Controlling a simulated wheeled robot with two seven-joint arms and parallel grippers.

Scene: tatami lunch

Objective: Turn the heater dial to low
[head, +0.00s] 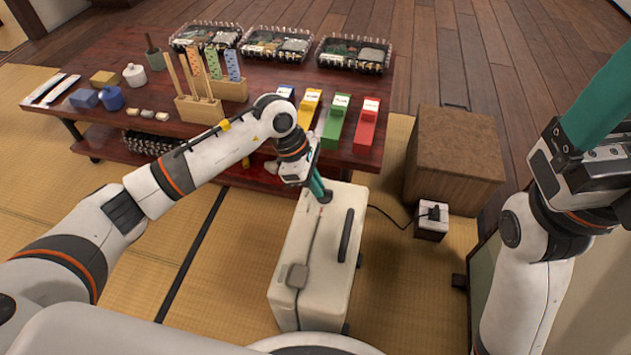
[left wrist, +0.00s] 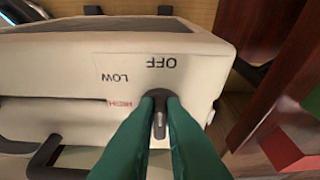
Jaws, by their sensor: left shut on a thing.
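The heater (head: 312,262) is a white box on the tatami with a dark handle on its top. In the left wrist view, its panel (left wrist: 85,55) carries the printed words OFF, LOW and, in red, HIGH, seen upside down. The dark dial (left wrist: 160,118) sits beside the words, with a grey strip on it. My left gripper (head: 321,186) reaches down to the heater's far end, and its teal fingers (left wrist: 160,100) are shut on the dial. The fingers partly hide the dial, so its exact setting is unclear. My right gripper (head: 598,110) is raised at the right edge, away from the heater.
A low dark red table (head: 250,125) behind the heater holds clear-lidded boxes, wooden holders and several coloured blocks. A brown box (head: 455,155) stands right of the heater. A small outlet box (head: 431,222) with a cord is on the floor. Tatami left of the heater is clear.

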